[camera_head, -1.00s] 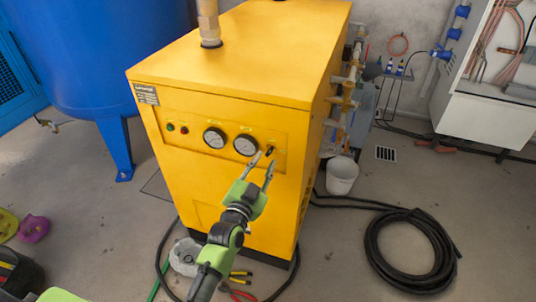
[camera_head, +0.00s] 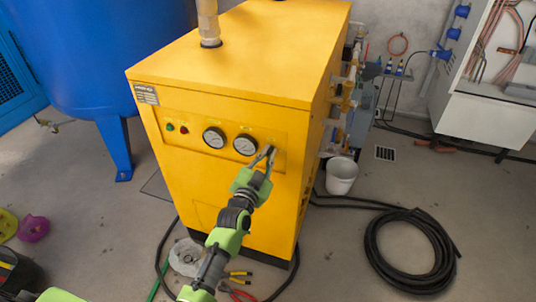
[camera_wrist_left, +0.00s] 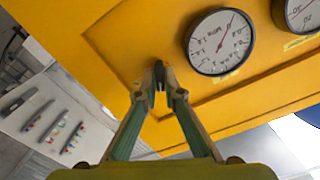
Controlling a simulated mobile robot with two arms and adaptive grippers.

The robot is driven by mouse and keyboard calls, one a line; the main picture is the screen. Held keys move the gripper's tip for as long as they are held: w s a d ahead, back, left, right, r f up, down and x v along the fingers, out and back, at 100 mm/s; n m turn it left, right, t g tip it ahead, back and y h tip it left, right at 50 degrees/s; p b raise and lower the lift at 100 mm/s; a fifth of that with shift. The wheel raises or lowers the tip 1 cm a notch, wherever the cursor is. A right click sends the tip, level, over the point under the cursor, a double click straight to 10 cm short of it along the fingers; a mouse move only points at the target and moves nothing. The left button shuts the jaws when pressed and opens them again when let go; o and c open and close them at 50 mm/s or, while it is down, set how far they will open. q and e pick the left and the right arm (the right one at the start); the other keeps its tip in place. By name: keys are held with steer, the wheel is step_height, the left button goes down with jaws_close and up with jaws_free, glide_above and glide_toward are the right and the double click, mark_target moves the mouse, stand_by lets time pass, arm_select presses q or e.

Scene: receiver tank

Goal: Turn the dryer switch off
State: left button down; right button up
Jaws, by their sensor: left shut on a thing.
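The yellow dryer (camera_head: 225,180) stands in the middle of the head view. Its front panel carries two round gauges, the left one (camera_head: 214,138) and the right one (camera_head: 245,145). The small dark dryer switch (camera_wrist_left: 159,72) sits on the panel beside a gauge (camera_wrist_left: 220,42) in the left wrist view. My left gripper (camera_head: 266,155) reaches up to the panel, right of the right gauge. Its fingers (camera_wrist_left: 160,85) are closed around the switch. The fingers hide the switch in the head view, and its exact setting cannot be told. My right gripper is not in view.
A blue tank (camera_head: 90,50) stands left of the dryer. A white bucket (camera_head: 341,176) and a coiled black hose (camera_head: 410,250) are on the floor at right. Pliers (camera_head: 240,284) and a grey round object (camera_head: 186,257) lie in front of the dryer.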

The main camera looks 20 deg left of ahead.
arm_select(q)
steer(key=n+p, duration=0.1)
steer(key=n, duration=0.1)
steer(key=shift+r+n, duration=0.1)
steer(key=shift+n, duration=0.3)
steer(key=n, duration=0.2)
steer(key=shift+a+n+p, duration=0.1)
steer(key=shift+n+p, duration=0.2)
steer(key=c, duration=2.2)
jaws_free()
steer(key=shift+o, duration=0.2)
